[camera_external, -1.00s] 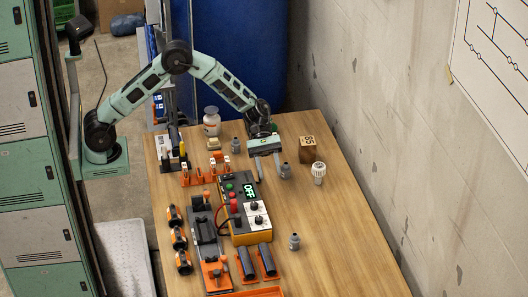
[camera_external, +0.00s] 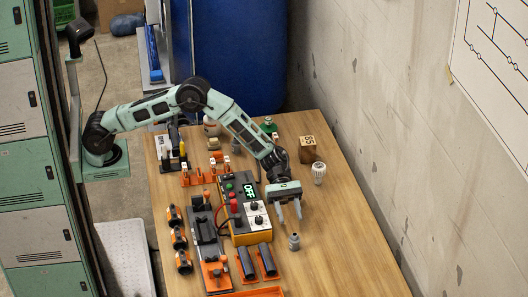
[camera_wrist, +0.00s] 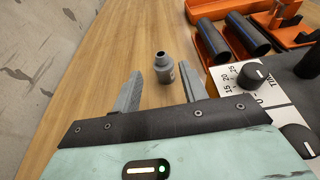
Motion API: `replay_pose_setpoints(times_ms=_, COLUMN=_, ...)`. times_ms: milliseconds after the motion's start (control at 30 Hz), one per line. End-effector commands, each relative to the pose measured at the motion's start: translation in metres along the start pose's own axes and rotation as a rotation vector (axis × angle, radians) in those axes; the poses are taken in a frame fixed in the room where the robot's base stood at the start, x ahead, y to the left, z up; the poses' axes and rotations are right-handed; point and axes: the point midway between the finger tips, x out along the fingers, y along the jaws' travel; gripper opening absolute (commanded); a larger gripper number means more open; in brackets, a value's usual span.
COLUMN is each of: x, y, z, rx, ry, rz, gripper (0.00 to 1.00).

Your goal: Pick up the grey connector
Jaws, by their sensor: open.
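A small grey connector (camera_external: 294,242) with a narrower neck stands upright on the wooden table, right of the control box. In the wrist view the grey connector (camera_wrist: 163,68) appears between the fingers, near their tips. My gripper (camera_external: 289,219) is open and empty, pointing down just behind the connector in the external view. Its two fingers (camera_wrist: 160,82) also show in the wrist view, apart from each other. Another grey piece (camera_external: 236,146) stands farther back, partly covered by my arm.
A control box (camera_external: 245,205) with knobs stands close left of my gripper. Dark cylinders in orange holders (camera_external: 257,263) lie left of the connector. A white ribbed piece (camera_external: 319,172) and wooden block (camera_external: 307,149) stand behind right. The table's right front is clear.

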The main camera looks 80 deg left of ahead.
Motion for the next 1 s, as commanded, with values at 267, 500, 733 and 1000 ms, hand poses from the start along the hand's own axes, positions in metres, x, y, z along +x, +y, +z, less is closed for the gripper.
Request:
replay_pose_setpoints(times_ms=267, x=0.031, y=-0.002, z=0.000, rx=0.002, ry=0.001, rz=-0.002, gripper=0.43)
replay_pose_setpoints(times_ms=500, x=0.053, y=-0.001, z=0.001, rx=0.001, ry=0.000, rz=0.001, gripper=0.43)
replay_pose_setpoints(times_ms=733, x=0.053, y=-0.001, z=0.000, rx=0.001, ry=0.000, rz=0.002, gripper=0.40)
replay_pose_setpoints(times_ms=1000, x=0.053, y=-0.001, z=0.001, rx=0.001, ry=-0.001, rz=0.001, gripper=0.00)
